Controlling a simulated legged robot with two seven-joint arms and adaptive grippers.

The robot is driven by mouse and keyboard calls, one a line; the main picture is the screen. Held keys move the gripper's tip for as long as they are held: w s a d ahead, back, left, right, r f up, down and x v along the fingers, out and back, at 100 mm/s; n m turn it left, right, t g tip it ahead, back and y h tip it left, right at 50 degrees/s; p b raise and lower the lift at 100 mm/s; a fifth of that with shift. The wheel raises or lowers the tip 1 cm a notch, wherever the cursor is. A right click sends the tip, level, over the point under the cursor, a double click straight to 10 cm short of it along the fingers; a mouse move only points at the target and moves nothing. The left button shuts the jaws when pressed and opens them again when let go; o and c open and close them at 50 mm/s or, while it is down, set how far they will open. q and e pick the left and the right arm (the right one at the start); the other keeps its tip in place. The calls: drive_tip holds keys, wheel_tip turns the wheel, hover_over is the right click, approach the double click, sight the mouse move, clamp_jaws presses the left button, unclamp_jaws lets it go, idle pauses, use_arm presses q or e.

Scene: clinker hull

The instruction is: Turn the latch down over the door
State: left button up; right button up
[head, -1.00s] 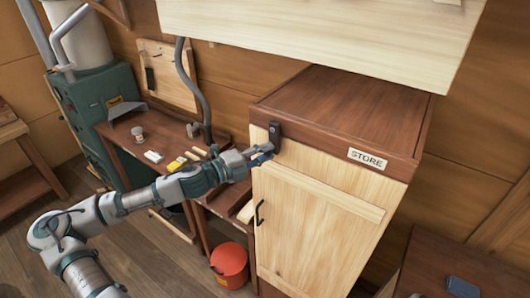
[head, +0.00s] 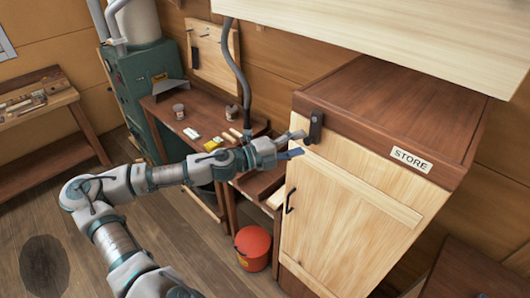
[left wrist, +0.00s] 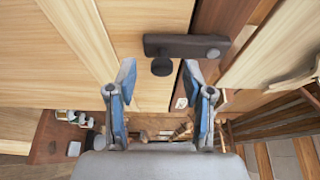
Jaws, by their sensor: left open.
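The dark latch (head: 316,127) is at the upper left corner of the store cabinet. Its bar runs from the brown top rail down to the upper edge of the pale door (head: 335,215). In the left wrist view the latch bar (left wrist: 185,46) lies across the seam of brown and pale wood, with a round knob (left wrist: 162,67) at its door end. My left gripper (head: 297,145) is open, just left of the latch's lower end. In the wrist view its fingertips (left wrist: 158,78) stand either side of the knob; I cannot tell whether they touch. My right gripper is out of view.
A pale overhead panel (head: 400,45) hangs above the cabinet. The door has a dark handle (head: 290,201). A workbench (head: 165,112) with small items stands at the left, and a red bucket (head: 253,246) is on the floor below my arm.

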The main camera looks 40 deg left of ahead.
use_arm(q)
drive_tip(key=v, duration=1)
drive_tip(key=shift+a+f, duration=0.15)
drive_tip(key=shift+a, duration=0.1)
